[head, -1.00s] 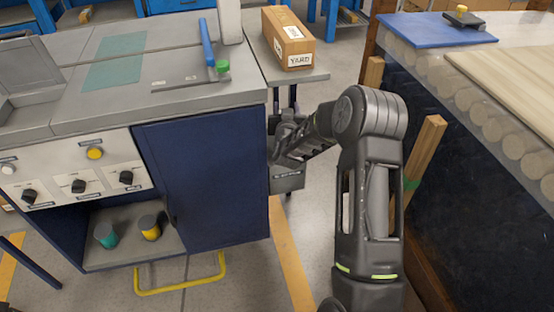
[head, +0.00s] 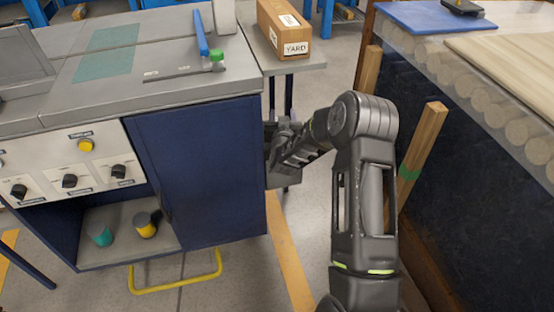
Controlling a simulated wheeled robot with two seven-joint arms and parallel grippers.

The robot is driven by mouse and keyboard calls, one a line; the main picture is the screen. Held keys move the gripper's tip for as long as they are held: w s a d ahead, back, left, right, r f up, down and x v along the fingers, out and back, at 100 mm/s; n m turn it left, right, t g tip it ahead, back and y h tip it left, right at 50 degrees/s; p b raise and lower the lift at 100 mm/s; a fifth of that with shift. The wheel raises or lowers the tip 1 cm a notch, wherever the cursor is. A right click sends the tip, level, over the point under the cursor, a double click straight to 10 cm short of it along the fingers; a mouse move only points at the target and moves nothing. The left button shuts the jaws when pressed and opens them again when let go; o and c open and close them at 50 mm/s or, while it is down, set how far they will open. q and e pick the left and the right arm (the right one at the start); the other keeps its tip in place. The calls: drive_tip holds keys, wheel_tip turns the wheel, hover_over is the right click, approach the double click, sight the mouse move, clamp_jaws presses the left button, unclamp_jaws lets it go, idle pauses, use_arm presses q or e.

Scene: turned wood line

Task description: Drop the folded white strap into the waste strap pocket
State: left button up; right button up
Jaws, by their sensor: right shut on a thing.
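My right gripper (head: 274,134) is at the right side of the blue cabinet, partly hidden by the cabinet edge and its own wrist. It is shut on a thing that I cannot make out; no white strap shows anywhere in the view. A grey box-like pocket (head: 284,178) sits low beside the cabinet's right side, just below the gripper, and may be the waste strap pocket. Its opening is mostly hidden and its label cannot be read now. My left gripper is out of view.
The blue cabinet (head: 203,175) has a grey top with a blue-handled tool (head: 201,34). A cardboard box (head: 283,29) stands on a side shelf behind my gripper. A wooden post (head: 421,150) and a roller table (head: 470,85) stand on the right.

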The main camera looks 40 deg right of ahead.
drive_tip(key=shift+f, duration=0.1)
drive_tip(key=o, duration=1.4)
drive_tip(key=shift+c, duration=0.2)
drive_tip(key=p+v, duration=0.1)
drive_tip(key=v, duration=0.7)
drive_tip(key=shift+w+f, duration=0.1)
